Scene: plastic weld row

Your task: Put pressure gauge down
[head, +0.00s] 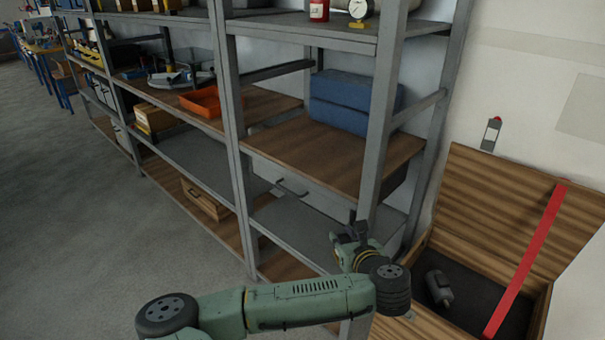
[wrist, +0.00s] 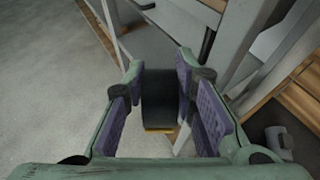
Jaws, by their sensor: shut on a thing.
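My gripper (wrist: 162,100) is shut on a dark, rounded thing with a yellow edge at its lower side, which I take to be the pressure gauge (wrist: 159,97). It sits between the two purple finger pads, and no dial face shows. In the head view my gripper (head: 350,238) is low in front of the shelf rack, left of an open wooden chest; the held thing is hard to make out there. Another round gauge with a white dial (head: 359,9) and a yellow base stands on the rack's upper shelf.
The grey rack has a wooden shelf (head: 330,165) with blue cases (head: 345,100) at its back and free room in front. An orange tray (head: 205,101) lies further left. The open chest (head: 455,195) holds a grey object (head: 438,288); a red strip (head: 530,255) crosses it.

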